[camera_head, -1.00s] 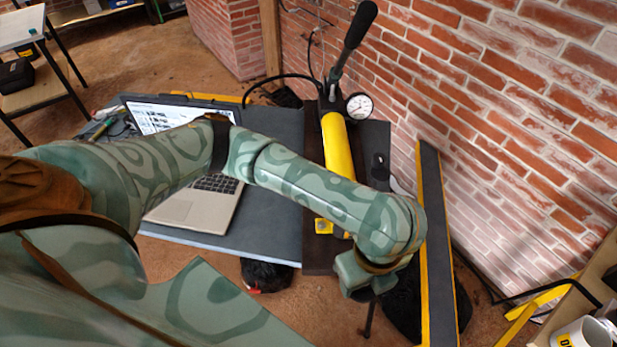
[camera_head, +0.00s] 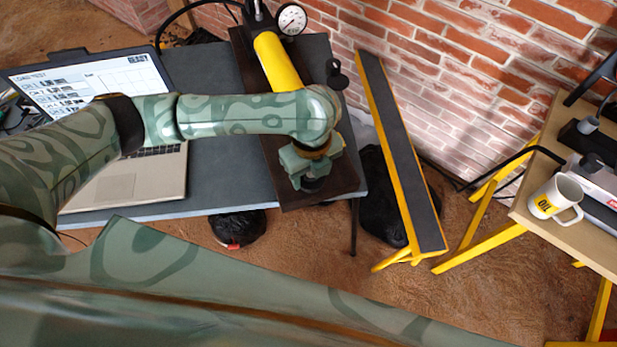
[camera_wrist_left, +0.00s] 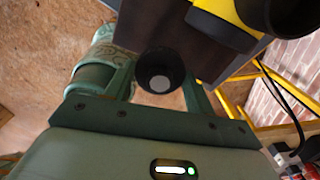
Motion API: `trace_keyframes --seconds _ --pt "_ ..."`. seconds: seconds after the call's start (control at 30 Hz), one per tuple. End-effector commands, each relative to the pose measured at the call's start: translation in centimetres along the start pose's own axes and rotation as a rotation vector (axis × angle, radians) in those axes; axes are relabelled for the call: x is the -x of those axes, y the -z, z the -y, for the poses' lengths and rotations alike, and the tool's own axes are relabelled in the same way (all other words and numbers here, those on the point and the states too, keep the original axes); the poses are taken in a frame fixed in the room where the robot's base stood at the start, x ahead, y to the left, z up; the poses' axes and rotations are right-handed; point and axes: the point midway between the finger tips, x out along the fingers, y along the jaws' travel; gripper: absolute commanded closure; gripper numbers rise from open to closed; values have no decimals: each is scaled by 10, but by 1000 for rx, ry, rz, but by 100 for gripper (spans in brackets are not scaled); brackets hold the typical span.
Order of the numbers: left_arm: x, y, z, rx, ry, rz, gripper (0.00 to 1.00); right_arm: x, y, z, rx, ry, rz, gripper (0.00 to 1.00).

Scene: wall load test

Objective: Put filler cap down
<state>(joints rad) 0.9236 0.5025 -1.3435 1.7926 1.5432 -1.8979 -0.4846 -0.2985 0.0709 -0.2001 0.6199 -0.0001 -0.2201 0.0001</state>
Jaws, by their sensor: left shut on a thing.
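My left gripper (camera_head: 312,178) comes in from the left, pointing down over the front end of a dark board (camera_head: 345,176). It is shut on the filler cap, a small dark round piece (camera_head: 312,185) just below the fingers. I cannot tell whether the cap touches the board. The yellow hand pump (camera_head: 277,62) lies on the board behind the arm. My right gripper is not in view.
The dark table (camera_head: 222,178) carries an open laptop (camera_head: 120,185) at left and a gauge (camera_head: 291,19) at the back. A yellow-edged bench (camera_head: 398,150) stands to the right. A wooden table (camera_head: 560,235) at far right holds an OIL mug (camera_head: 556,198).

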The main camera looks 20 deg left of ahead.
Motion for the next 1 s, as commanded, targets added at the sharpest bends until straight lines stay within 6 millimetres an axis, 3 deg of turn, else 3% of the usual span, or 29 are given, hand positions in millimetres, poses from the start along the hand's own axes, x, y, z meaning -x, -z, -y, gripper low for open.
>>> trace_keyframes --seconds 0.2,0.33,0.73,0.77,0.8,1.0 --pt "-26 -18 2 3 -4 -2 68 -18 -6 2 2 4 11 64" --pt "-51 -16 2 1 -3 -3 68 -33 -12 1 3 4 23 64" --pt "-52 -17 2 1 1 1 68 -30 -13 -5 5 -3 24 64" --pt "-52 -17 2 1 1 1 37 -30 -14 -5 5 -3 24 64" --pt "-52 -17 2 1 1 1 26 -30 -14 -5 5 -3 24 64" --pt "-52 -16 2 1 1 1 24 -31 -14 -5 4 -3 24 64"
